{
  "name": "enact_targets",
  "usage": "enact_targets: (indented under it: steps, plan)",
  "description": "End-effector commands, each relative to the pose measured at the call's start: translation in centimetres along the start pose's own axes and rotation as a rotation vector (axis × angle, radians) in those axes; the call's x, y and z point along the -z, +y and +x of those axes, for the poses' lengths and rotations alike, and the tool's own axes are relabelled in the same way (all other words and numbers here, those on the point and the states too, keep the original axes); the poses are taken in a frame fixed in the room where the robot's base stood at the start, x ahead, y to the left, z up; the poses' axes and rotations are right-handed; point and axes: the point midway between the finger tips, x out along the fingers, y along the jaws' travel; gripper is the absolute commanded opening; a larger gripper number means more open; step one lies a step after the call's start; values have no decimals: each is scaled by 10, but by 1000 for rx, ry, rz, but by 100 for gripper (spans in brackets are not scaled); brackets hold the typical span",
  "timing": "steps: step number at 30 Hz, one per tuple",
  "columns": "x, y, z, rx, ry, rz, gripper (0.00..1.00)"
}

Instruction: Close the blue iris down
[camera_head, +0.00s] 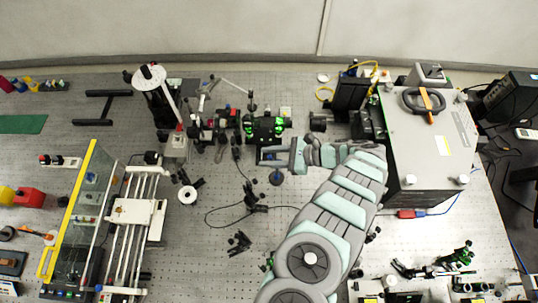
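My gripper (265,156) is at the centre of the bench, at the end of my grey and pale-green arm, and points left. It is small and dark here, and I cannot tell whether its fingers are open or shut. A small dark-blue round part (276,179) sits just below the gripper in the picture. It may be the blue iris, but its lever and opening are too small to make out. I cannot tell whether the gripper touches it.
Dark optics with green lit parts (265,127) stand just behind the gripper. A large grey box (430,150) stands to the right. A rail stage (135,212) and a yellow-edged clear panel (75,210) stand left. A loose black cable (225,208) lies in front.

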Motion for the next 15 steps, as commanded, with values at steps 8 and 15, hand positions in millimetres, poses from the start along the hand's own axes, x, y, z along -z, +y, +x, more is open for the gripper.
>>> enact_targets:
  steps: [8, 15]
  plan:
    - [0, 0, 0, -1, 0, 0, 15]
    - [0, 0, 0, -1, 0, 0, 0]
